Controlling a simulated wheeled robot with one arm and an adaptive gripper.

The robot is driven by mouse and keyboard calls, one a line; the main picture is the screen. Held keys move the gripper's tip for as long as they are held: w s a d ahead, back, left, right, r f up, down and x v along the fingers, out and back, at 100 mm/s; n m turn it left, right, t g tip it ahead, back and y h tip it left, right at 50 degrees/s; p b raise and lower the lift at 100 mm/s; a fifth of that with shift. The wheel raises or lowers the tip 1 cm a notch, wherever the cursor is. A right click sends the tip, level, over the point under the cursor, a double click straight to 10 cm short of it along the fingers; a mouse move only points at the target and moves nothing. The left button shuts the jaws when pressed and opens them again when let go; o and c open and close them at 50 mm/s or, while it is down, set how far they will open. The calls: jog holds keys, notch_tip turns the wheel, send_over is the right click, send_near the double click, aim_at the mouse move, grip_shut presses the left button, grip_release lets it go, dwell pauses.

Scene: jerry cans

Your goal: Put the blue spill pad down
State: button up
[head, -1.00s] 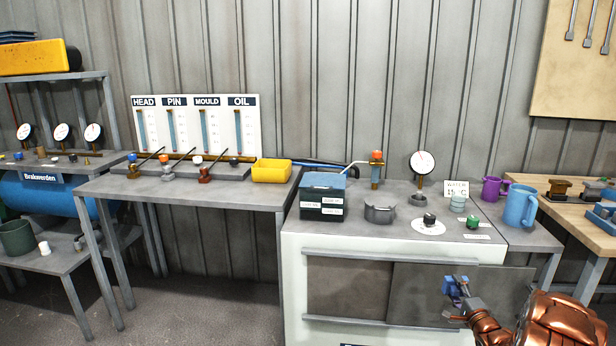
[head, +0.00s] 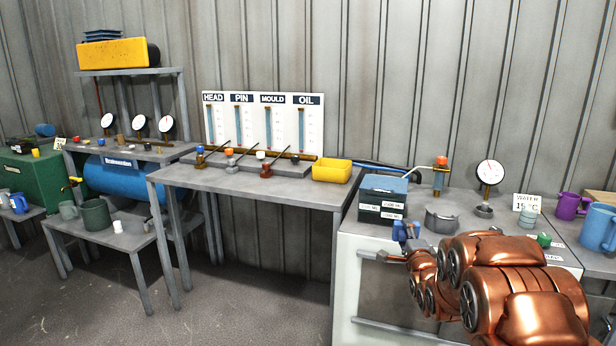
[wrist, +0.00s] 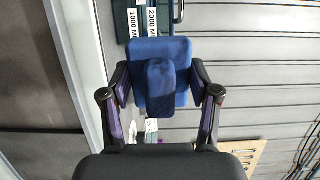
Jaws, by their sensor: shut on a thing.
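The blue spill pad (wrist: 181,48) is held between the two fingers of my gripper (wrist: 160,88) in the wrist view. A smaller, darker blue block-like part of it faces the camera. In the head view the pad (head: 399,231) shows as a small blue shape at the end of my copper-coloured arm. My gripper (head: 402,243) is there in front of the white cabinet's upper front edge, just below a dark box with a blue lid. The fingertips are small and partly hidden in the head view. I cannot tell how far the pad is from the worktop.
The dark labelled box (head: 383,205) and a grey pot (head: 442,217) stand on the white cabinet's grey top (head: 360,233). A yellow bin (head: 332,171) stands on the grey table (head: 235,184) to the left, whose front part is clear. A blue jug (head: 598,228) stands right.

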jog(key=s+a+r, duration=0.3)
jog(key=a+r, duration=0.3)
jog(key=a, duration=0.4)
notch_tip(320, 180, up, 12)
jog(key=p, duration=1.2)
jog(key=shift+w+d+p, duration=0.2)
jog(key=shift+w+p, duration=0.05)
jog(key=shift+p, duration=0.15)
jog(key=shift+d, duration=0.1)
